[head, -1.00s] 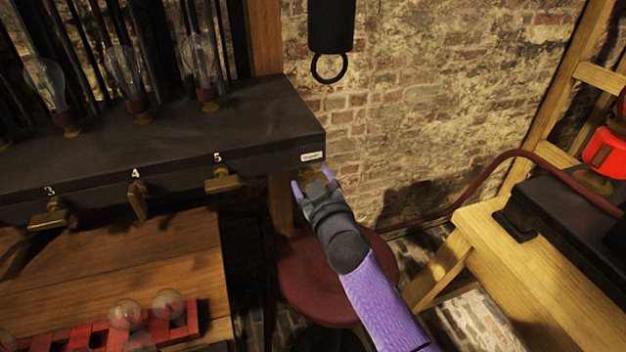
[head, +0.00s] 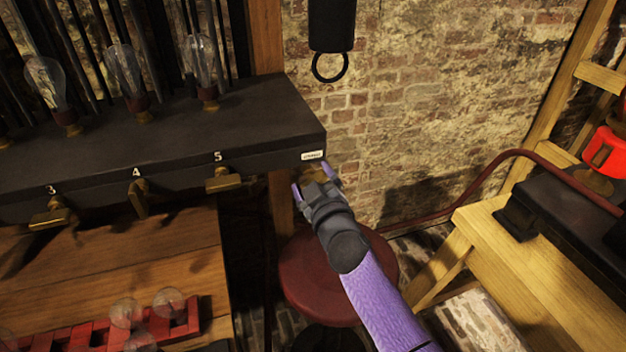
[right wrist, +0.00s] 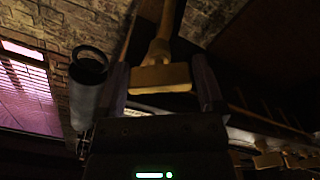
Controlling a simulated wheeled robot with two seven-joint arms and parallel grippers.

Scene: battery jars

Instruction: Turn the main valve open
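A brass T-shaped valve handle (right wrist: 160,78) shows at the upper middle of the right wrist view, its crossbar lying across the space between my fingers. I take it for the main valve. My right gripper (head: 313,182) is by the right end of the black box, just below a small white label (head: 312,155). In the right wrist view its two purple fingers (right wrist: 162,90) stand apart on either side of the crossbar, with small gaps, so it is open. In the head view the gripper mostly hides this handle. My left gripper is not in view.
Brass handles 3 (head: 49,215), 4 (head: 139,197) and 5 (head: 222,180) line the front of the black box (head: 265,125), with bulbs on top. A black cylinder with a ring (head: 330,68) hangs above. A red stool (head: 310,282) stands below; a wooden bench (head: 540,270) is right.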

